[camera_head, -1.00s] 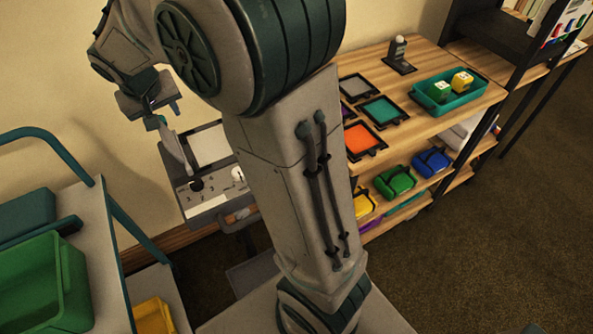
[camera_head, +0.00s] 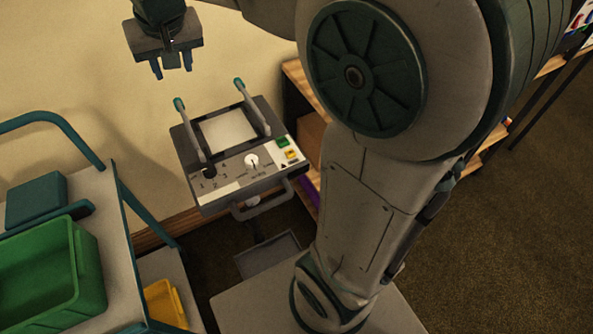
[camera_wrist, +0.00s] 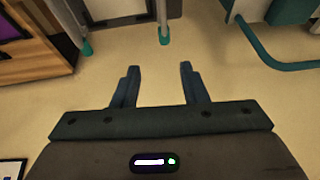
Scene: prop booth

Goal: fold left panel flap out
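The grey control panel (camera_head: 230,150) stands by the wall in the head view, with a pale square plate (camera_head: 225,129) on top. A thin grey bar with a teal tip rises at each side: the left bar (camera_head: 191,132) and the right bar (camera_head: 253,108). I cannot tell which part is the flap itself. In the wrist view the left bar (camera_wrist: 163,22) and the right bar (camera_wrist: 80,28) show at the top, beside part of the panel. My gripper (camera_head: 172,66) is open and empty, above and behind the left bar, apart from it. Its fingers (camera_wrist: 160,68) have bare floor or wall between them.
A trolley with a teal rail (camera_head: 60,122) and a green bin (camera_head: 55,275) stands at the left. A yellow bin (camera_head: 162,303) sits lower on it. A wooden shelf (camera_head: 300,80) is to the right of the panel, partly behind my arm. A beige wall (camera_head: 60,60) is behind.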

